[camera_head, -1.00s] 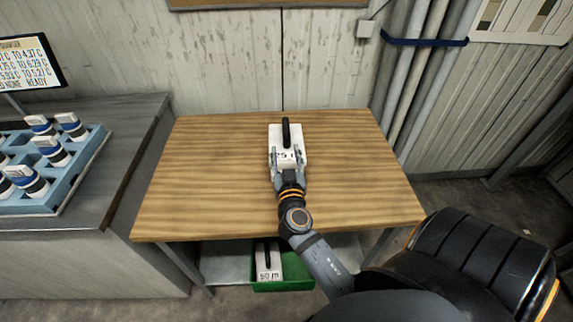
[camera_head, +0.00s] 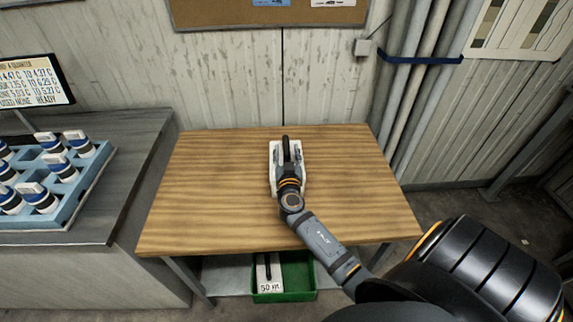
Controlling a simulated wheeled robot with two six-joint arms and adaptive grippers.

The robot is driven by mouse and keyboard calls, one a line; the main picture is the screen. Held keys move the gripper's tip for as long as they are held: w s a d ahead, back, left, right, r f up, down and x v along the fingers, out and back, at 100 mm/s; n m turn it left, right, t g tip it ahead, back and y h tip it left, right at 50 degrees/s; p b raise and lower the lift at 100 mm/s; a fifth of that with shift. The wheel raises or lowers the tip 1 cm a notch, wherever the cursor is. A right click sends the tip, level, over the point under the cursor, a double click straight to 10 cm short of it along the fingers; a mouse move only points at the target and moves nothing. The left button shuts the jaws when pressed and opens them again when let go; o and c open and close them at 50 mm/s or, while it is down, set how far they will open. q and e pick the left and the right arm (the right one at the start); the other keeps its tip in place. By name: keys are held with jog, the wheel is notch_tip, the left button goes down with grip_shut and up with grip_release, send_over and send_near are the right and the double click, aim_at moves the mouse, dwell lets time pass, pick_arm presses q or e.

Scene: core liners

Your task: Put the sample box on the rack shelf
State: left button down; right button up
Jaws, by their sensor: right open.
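A white sample box (camera_head: 274,155) with a black handle on top lies on the wooden tabletop (camera_head: 215,185), near its middle. My right gripper (camera_head: 291,158) is open over the box, its fingers pointing to the wall and close to the handle. Whether they touch the handle I cannot tell. The gripper covers the label and much of the box. My left gripper is not in view.
A grey counter (camera_head: 120,170) at the left holds a blue tray (camera_head: 85,185) of white-capped vials and a display screen (camera_head: 35,82). Pipes (camera_head: 415,90) run down the wall at right. The tabletop around the box is clear.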

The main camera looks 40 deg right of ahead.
jog(key=shift+w+d, duration=0.15)
jog(key=shift+w, duration=0.1)
jog(key=shift+s, duration=0.1)
jog(key=shift+c, duration=1.2)
grip_shut()
jog(key=shift+r, duration=0.15)
